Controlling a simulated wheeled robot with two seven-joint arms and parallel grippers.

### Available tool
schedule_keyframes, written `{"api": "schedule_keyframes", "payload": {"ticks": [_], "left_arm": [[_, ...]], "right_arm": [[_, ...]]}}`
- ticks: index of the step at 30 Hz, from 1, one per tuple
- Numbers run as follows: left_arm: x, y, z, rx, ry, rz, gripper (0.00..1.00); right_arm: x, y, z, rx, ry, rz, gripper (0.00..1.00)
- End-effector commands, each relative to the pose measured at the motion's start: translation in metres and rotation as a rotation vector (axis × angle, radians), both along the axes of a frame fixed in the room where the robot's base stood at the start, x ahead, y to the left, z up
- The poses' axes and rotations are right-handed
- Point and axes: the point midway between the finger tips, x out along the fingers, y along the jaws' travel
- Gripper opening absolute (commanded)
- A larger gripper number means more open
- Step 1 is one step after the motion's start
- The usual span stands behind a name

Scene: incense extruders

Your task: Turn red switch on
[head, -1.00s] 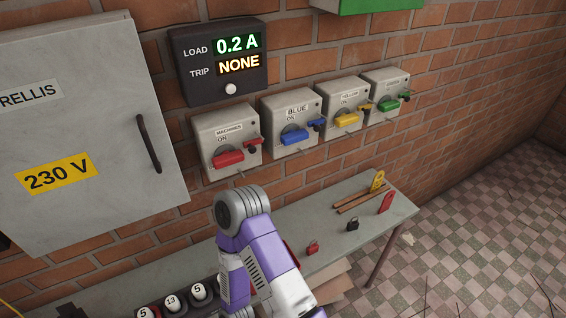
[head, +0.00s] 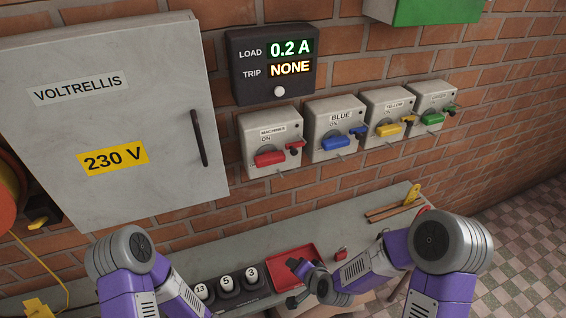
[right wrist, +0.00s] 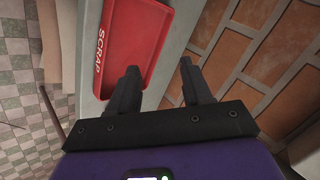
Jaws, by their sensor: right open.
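The red switch (head: 270,158) is a red handle on a grey wall box labelled MACHINES, left-most in a row of switch boxes. Its handle lies roughly level below the word ON, and a small red part (head: 294,147) sits at its right. My right gripper (head: 292,282) is low over the bench, below the red switch and well apart from it. In the right wrist view its two fingers (right wrist: 158,70) are spread with nothing between them. My left arm shows at lower left, but its gripper is out of frame.
Boxes with blue (head: 336,142), yellow (head: 390,130) and green (head: 432,118) handles continue rightward. A display (head: 272,88) reads 0.2 A and NONE. A grey cabinet (head: 130,190) stands left. The bench holds a red scrap tray (head: 308,252), also in the wrist view (right wrist: 130,50), and numbered items (head: 226,283).

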Motion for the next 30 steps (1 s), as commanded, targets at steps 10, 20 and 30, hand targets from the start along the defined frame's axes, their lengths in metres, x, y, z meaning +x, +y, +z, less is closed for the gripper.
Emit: {"api": "schedule_keyframes", "payload": {"ticks": [10,20,30], "left_arm": [[0.0,0.0,0.013,0.0,0.0,0.0,0.72],[0.0,0.0,0.018,0.0,0.0,0.0,0.72],[0.0,0.0,0.026,0.0,0.0,0.0,0.72]], "right_arm": [[0.061,0.038,0.274,0.578,-0.514,-0.309,0.49],[0.084,0.05,0.305,0.672,-0.557,-0.329,0.49],[0.125,0.063,0.304,0.669,-0.558,-0.328,0.49]]}}
